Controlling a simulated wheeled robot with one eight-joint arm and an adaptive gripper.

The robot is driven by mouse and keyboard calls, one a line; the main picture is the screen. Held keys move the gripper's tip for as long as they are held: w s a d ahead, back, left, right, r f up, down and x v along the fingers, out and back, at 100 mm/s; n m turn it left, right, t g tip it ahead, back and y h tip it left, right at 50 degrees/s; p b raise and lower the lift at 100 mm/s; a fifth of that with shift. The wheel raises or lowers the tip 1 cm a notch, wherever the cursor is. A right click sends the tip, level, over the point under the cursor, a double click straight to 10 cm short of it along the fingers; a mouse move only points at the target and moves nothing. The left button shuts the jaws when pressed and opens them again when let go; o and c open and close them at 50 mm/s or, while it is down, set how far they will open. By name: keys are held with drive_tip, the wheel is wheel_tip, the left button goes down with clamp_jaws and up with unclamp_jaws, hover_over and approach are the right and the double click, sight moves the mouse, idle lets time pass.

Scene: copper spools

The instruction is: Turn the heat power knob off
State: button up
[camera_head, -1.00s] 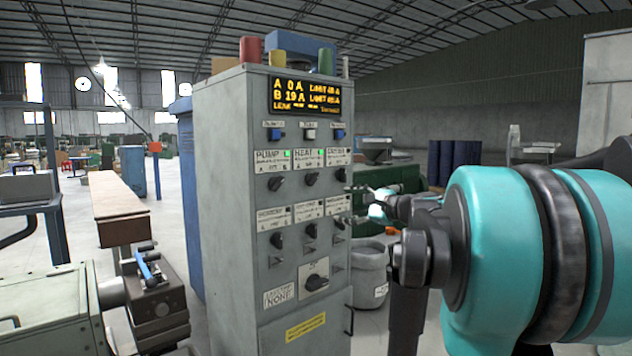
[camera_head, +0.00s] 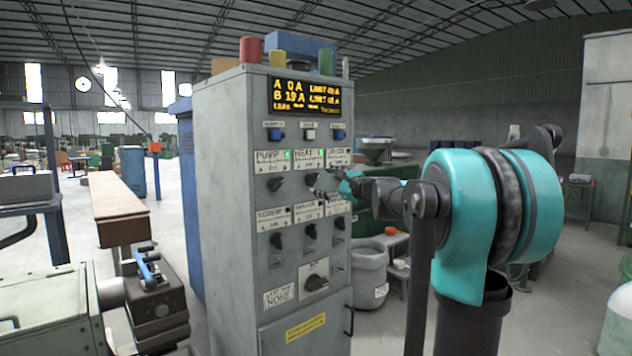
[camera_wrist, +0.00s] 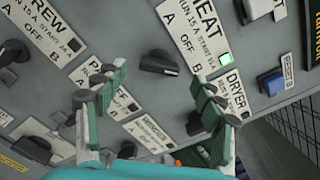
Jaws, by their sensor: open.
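The heat knob (camera_head: 310,181) is a dark rotary knob under the HEAT label (camera_head: 305,160) on the grey control cabinet (camera_head: 225,200). A green light beside that label is lit. In the wrist view the heat knob (camera_wrist: 160,62) lies just beyond and between my fingertips, with the HEAT label (camera_wrist: 193,30) next to it. My gripper (camera_wrist: 157,76) is open, with its green-grey fingers spread and nothing between them that it grips. In the head view my gripper (camera_head: 326,193) is close in front of the panel at the heat knob's lower right. Contact cannot be made out.
The pump knob (camera_head: 276,184) is left of the heat knob; the dryer knob (camera_wrist: 196,122) is near my right finger. A lower row of knobs (camera_head: 311,231) sits beneath. A grey bin (camera_head: 369,275) stands right of the cabinet.

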sight(315, 180)
drive_tip(key=shift+x, duration=2.1)
drive_tip(key=c, duration=1.2)
drive_tip(key=shift+o, duration=0.2)
drive_tip(key=shift+n, duration=0.4)
drive_tip(key=n, duration=0.3)
drive_tip(key=shift+n, duration=0.3)
drive_tip(key=shift+f+n, duration=0.15)
drive_tip(key=shift+n, duration=2.05)
